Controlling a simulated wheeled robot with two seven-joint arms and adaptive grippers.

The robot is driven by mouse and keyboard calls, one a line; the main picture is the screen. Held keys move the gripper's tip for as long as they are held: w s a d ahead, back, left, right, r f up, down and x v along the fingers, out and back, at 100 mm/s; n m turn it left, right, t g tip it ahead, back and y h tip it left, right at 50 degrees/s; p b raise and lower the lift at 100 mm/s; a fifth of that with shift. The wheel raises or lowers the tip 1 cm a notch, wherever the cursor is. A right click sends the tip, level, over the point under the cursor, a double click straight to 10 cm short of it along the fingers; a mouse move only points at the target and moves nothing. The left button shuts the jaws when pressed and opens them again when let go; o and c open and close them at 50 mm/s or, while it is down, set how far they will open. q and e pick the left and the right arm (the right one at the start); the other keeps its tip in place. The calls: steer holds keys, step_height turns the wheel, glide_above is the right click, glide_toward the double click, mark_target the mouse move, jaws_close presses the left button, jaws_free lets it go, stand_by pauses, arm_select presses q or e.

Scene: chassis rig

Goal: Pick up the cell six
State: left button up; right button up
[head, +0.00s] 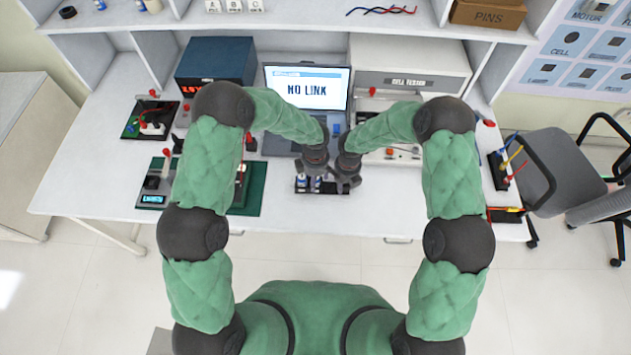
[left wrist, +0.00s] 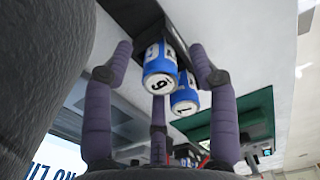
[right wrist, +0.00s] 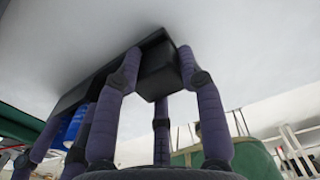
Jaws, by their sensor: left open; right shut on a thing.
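Cell six (left wrist: 160,75) is a blue and white can-shaped cell in the left wrist view, standing in the black holder (left wrist: 210,62); its end digit looks like a 6 or 9 by orientation. A second blue cell (left wrist: 185,98) is beside it. My left gripper (left wrist: 160,52) is open, its fingers around cell six, with no clear grip. My right gripper (right wrist: 158,62) is shut on the end of the black holder (right wrist: 85,88). In the head view the left gripper (head: 314,176) and right gripper (head: 347,182) are side by side over the holder (head: 330,190), hiding part of it.
The holder is on the white table (head: 280,205) near its front edge. Behind are a laptop (head: 307,92) reading NO LINK and a cell tester (head: 410,82). A green mat (head: 252,195) lies to the left.

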arm_select(q)
steer(key=shift+c, duration=0.2)
arm_select(e)
steer(key=shift+s+f, duration=0.1)
arm_select(q)
jaws_close()
step_height(320, 180, up, 18)
stand_by(1.9)
stand_by(0.4)
arm_select(e)
steer(key=o, duration=1.2)
steer(key=shift+o, duration=0.2)
